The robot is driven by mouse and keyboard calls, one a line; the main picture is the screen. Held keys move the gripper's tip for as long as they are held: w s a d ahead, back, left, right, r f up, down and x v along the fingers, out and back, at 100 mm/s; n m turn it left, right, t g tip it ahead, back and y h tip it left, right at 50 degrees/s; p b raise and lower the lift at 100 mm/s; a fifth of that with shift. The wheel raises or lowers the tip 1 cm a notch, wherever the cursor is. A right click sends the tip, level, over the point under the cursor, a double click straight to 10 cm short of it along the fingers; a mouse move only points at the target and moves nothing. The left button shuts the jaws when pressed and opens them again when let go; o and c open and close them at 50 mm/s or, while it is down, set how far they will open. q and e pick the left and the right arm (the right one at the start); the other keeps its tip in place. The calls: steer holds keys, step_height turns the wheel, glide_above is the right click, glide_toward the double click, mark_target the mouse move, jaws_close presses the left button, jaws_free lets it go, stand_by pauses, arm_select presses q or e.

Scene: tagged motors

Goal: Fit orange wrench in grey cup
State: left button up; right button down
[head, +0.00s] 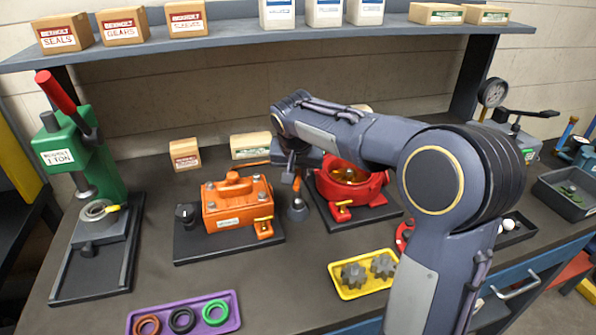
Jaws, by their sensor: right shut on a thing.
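My right arm reaches in from the lower right, and its right gripper (292,170) points down at the middle of the bench, partly hidden by its own wrist. It is shut on the orange wrench (297,184), of which a short upright orange part shows below the fingers. The small grey cup (297,213) stands on the bench directly below, between the orange motor and the red motor. The wrench's lower end is at the cup's top; I cannot tell whether it is inside. My left gripper is not in view.
The orange motor (237,204) stands close left of the cup, the red motor (350,188) close right. A green press (82,160) is at the far left. A purple tray (183,316) with rings and a yellow tray (345,291) with gears lie in front. Bench between them is clear.

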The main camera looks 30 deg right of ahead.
steer(key=shift+f+b, duration=0.9)
steer(key=shift+f, duration=0.35)
steer(key=c, duration=1.3)
jaws_free()
steer(key=shift+r+p, duration=2.6)
steer(key=shift+r, duration=0.5)
steer(key=shift+v, duration=3.85)
